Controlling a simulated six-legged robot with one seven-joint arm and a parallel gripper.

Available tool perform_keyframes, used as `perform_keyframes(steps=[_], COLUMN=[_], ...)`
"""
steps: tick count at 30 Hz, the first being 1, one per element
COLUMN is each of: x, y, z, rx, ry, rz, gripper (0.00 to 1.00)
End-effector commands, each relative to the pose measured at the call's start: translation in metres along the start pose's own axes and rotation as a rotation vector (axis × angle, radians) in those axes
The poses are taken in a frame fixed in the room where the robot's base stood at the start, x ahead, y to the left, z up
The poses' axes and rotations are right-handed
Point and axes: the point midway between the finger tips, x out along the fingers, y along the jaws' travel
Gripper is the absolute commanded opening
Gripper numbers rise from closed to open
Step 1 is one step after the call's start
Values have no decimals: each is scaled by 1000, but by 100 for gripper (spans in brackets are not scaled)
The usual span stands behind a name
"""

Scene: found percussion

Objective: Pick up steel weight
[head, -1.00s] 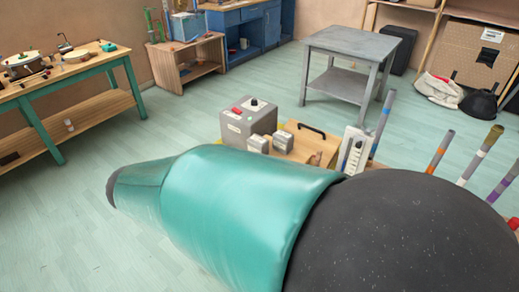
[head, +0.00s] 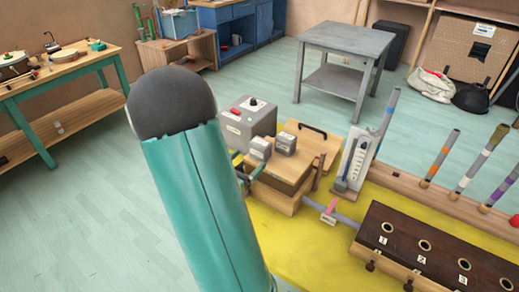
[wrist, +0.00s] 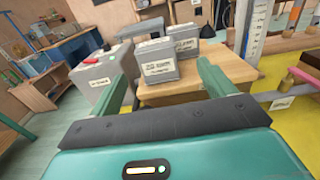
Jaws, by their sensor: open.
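Two grey metal block weights with paper labels stand side by side on a wooden box. The nearer one (wrist: 153,62) is ahead of my gripper and also shows in the head view (head: 260,149). The other (wrist: 184,41) stands just behind it to the right, also in the head view (head: 285,141). The label print is too blurred to tell which is named steel. My gripper (wrist: 163,72) is open and empty, its green fingers pointing towards the nearer block from either side, short of gripping it. In the head view my arm partly hides the gripper.
The wooden box (head: 289,187) stands on a yellow bench top (head: 290,235). A grey control box (head: 249,122) with a red switch is left of the blocks. A white gauge stand (head: 355,160) and upright tubes are right. A numbered dark rack (head: 440,250) is in front.

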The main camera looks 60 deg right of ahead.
Motion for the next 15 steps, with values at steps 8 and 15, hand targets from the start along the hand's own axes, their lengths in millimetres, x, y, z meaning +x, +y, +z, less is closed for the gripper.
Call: perform_keyframes(steps=[8, 15], x=[49, 69], y=[1, 5], z=[0, 2], rx=[1, 3], ry=[1, -1], rz=[-4, -4], gripper=[82, 82])
